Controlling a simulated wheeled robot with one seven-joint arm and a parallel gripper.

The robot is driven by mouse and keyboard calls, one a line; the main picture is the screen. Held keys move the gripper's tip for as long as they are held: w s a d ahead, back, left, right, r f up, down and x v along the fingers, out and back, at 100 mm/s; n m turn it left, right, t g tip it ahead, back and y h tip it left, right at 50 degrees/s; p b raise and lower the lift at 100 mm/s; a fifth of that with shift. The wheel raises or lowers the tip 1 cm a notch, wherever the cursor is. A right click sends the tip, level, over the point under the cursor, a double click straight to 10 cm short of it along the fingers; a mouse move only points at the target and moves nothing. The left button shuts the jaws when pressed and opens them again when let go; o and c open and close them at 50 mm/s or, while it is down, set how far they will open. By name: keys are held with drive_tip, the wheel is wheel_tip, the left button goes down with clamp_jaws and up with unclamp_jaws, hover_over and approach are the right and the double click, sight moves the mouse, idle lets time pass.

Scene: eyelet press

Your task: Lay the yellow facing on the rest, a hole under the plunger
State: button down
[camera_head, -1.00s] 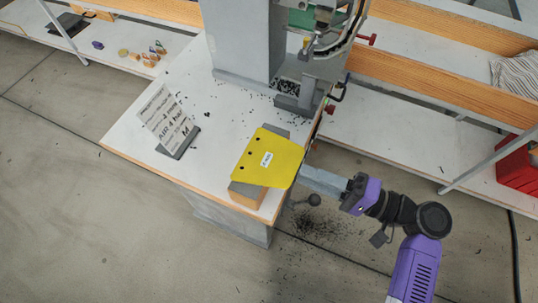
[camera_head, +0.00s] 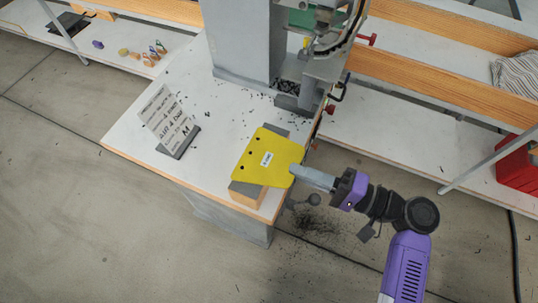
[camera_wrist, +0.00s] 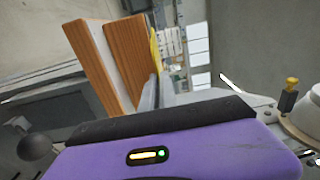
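The yellow facing (camera_head: 285,154) is a flat plate with a white label and a few dark holes along its left side. It lies flat over a grey-topped wooden block (camera_head: 246,197) at the table's near right corner. In the wrist view the facing (camera_wrist: 154,48) shows edge-on as a thin strip against the wood. My gripper (camera_head: 294,172) is at the facing's right edge, its fingertips overlapping that edge. Whether the fingers are pressed on it cannot be told. The press head (camera_head: 325,60) stands behind; the plunger tip and the rest (camera_head: 290,103) are not clearly seen.
A printed sign (camera_head: 168,118) stands on the white table (camera_head: 130,130) at left. Dark scraps lie around the press column (camera_head: 240,40). Red-knobbed parts (camera_head: 329,109) stick out at the table's right edge.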

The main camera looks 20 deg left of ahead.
drive_tip(key=shift+r, duration=0.1)
drive_tip(key=d+r+p, duration=0.1)
drive_tip(key=d, duration=0.8)
drive_tip(key=shift+s+r+p, duration=0.15)
drive_tip(key=shift+r+p, duration=0.2)
drive_tip(key=shift+r, duration=0.05)
idle(0.5)
